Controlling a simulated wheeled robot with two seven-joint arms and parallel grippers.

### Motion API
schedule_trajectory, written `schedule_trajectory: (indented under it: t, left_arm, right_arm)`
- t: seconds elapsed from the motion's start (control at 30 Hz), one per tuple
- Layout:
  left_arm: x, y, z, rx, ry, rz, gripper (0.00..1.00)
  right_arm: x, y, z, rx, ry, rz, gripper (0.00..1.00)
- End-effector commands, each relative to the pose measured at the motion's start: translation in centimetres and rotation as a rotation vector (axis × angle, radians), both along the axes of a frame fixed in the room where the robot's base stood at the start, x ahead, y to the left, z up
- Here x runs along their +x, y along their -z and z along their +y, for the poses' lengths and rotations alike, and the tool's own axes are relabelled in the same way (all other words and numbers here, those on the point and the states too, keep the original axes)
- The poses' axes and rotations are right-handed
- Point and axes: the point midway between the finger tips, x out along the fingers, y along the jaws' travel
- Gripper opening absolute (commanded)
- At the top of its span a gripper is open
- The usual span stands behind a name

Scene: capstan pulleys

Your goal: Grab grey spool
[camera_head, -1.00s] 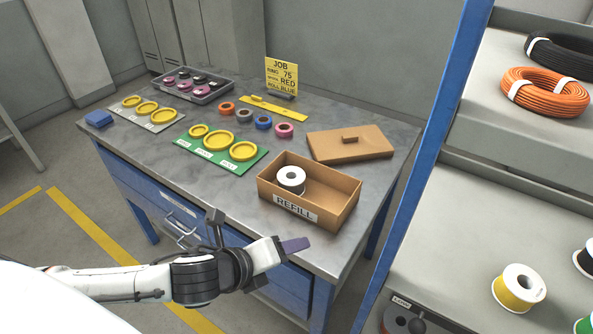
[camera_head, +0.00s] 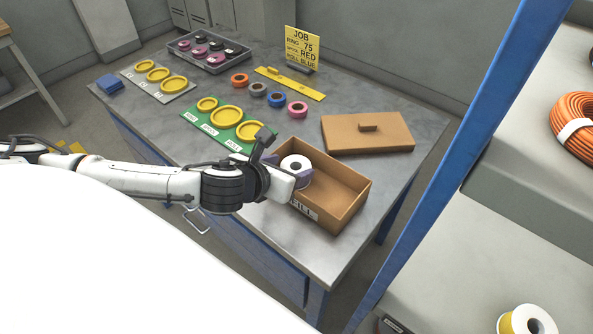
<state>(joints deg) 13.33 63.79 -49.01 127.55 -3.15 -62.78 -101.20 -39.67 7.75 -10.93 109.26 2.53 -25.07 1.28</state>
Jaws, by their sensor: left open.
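Whether a finger touches the spool I cannot tell. The wrist hides the spool's lower part and part of the box label. A small grey roll (camera_head: 258,90) lies in the row of coloured rolls farther back. My right gripper is not in view.
The box's brown lid (camera_head: 368,133) lies behind it. A green tray (camera_head: 205,133) with yellow rings is left of the box. Orange (camera_head: 240,80), blue (camera_head: 277,99) and pink (camera_head: 297,110) rolls lie behind. A blue rack post (camera_head: 455,160) stands at right.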

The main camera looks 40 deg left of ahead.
Motion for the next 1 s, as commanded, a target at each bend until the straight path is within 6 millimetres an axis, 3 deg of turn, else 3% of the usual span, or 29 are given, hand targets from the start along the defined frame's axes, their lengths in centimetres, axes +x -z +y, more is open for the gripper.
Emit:
schedule_trajectory:
  t: [0.3, 0.63, 0.83, 1.0]
  left_arm:
    - [3.2, 2.9, 0.5, -0.002, -0.001, 0.0, 0.62]
    - [3.6, 3.4, 0.6, -0.001, 0.001, 0.001, 0.62]
    - [3.6, 3.3, 0.6, -0.002, 0.0, 0.001, 0.28]
    - [3.7, 3.2, 0.6, -0.001, 0.0, -0.002, 0.26]
  right_arm:
    - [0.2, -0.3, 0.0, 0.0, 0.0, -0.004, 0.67]
    - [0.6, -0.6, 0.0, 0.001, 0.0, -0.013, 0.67]
    - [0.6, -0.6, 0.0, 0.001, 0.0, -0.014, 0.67]
    - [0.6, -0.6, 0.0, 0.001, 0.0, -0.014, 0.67]
